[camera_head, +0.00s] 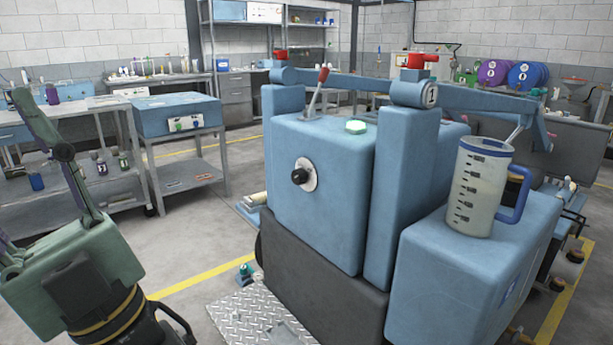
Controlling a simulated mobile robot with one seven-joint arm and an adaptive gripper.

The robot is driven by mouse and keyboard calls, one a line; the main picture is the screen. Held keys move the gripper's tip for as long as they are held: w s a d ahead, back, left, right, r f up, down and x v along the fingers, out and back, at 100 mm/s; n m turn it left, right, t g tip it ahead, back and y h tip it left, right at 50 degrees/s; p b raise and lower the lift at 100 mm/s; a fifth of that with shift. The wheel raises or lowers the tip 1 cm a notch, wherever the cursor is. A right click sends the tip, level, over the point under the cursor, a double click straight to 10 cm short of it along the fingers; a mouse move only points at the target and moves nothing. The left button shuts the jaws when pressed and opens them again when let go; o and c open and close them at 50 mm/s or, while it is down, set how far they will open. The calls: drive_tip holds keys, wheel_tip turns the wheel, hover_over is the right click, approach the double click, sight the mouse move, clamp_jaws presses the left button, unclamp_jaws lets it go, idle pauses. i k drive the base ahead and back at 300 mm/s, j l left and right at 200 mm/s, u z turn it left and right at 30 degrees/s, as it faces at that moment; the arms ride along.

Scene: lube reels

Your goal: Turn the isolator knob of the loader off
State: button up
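The loader (330,220) is a blue machine with a dark lower body, right of centre in the head view. Its isolator knob (300,176) is a small black knob on a round pale plate on the front face. The knob's exact angle is too small to read. My gripper (38,125) is at the left edge, well left of the knob and apart from the loader. One long finger points up and left; the other is mostly out of frame, so its opening cannot be judged. Nothing is seen held.
A cart (185,170) and workbench stand behind left. Grey floor (205,240) is clear between.

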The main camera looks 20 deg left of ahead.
sight(299, 176)
drive_tip(key=j, duration=0.45)
drive_tip(key=i+j+u, duration=0.15)
drive_tip(key=j, duration=0.7)
